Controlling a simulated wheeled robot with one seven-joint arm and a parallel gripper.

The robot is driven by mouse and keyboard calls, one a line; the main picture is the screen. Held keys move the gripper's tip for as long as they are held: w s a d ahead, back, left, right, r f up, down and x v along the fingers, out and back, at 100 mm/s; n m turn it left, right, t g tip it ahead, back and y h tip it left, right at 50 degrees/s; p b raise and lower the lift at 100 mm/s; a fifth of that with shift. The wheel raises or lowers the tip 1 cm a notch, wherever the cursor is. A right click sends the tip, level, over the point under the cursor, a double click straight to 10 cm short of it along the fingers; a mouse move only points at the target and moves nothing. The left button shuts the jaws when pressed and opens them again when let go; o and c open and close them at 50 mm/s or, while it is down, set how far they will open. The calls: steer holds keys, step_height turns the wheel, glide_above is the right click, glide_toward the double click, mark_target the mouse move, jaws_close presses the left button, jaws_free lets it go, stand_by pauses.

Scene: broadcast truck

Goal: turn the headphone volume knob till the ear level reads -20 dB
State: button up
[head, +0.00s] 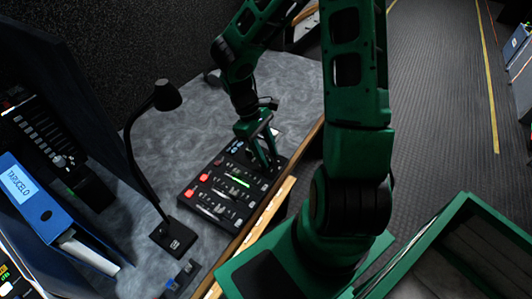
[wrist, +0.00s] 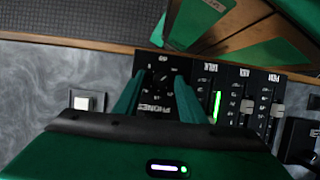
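The black mixer panel (head: 190,190) lies on the grey desk, with red buttons, faders and a lit green bar. My gripper (head: 268,166) points down at the panel's far right part. In the wrist view, my gripper (wrist: 160,80) has its two fingers apart, one on each side of the dark headphone knob (wrist: 157,74). The label PHONES reads upside down beside the knob. I cannot tell whether the fingers touch the knob. The green level meter (wrist: 216,106) is lit to the right of the fingers; its dB value is too small to read.
Faders (wrist: 248,106) stand right of the meter in the wrist view. A black desk lamp (head: 168,97) stands left of the panel, with a blue binder (head: 40,205) further left. A wooden edge (head: 262,222) borders the desk.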

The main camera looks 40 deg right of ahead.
jaws_close()
steer(key=shift+m, duration=0.3)
steer(key=shift+d+m+y, duration=0.15)
steer(key=shift+m+y, duration=0.4)
steer(key=shift+m, duration=0.7)
steer(key=shift+d+m+y, duration=0.1)
steer(key=shift+m+y, duration=0.45)
steer(key=shift+m, duration=0.7)
jaws_free()
steer(key=shift+r, duration=0.1)
steer(key=v, duration=1)
steer(key=shift+w+r, duration=0.2)
steer(key=shift+w, duration=0.1)
